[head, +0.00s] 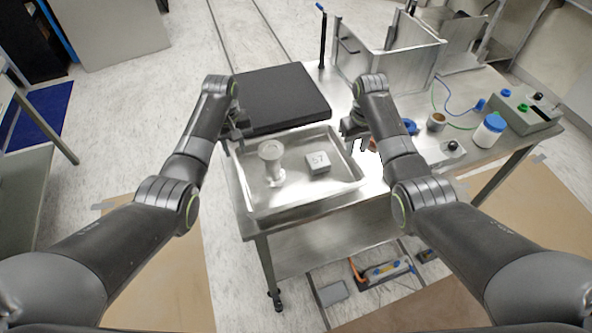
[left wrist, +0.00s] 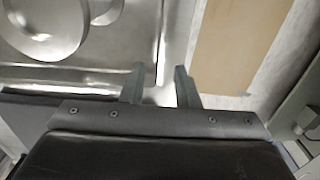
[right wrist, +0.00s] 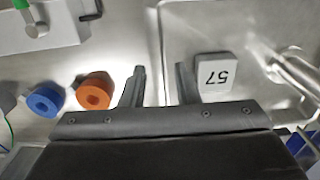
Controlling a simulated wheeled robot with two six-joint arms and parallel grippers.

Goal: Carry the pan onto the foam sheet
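The pan (head: 243,192) is a shallow metal tray on the front part of the steel table. It holds a metal spool-like piece (head: 271,160) and a grey block (head: 317,162) marked 57. The foam sheet (head: 275,97) is a flat black slab behind the pan. My left gripper (head: 238,136) is at the pan's left rim; in the left wrist view its open fingers (left wrist: 159,86) stand either side of the rim line. My right gripper (head: 353,137) is at the right rim, its open fingers (right wrist: 160,86) likewise spread around the rim line. Contact with the rim cannot be told.
An orange ring (right wrist: 94,91) and a blue ring (right wrist: 45,99) lie just outside the pan by my right gripper. A metal chamber (head: 385,65) stands at the back. A cup (head: 436,121), bottle (head: 489,131) and control box (head: 525,110) are at the right.

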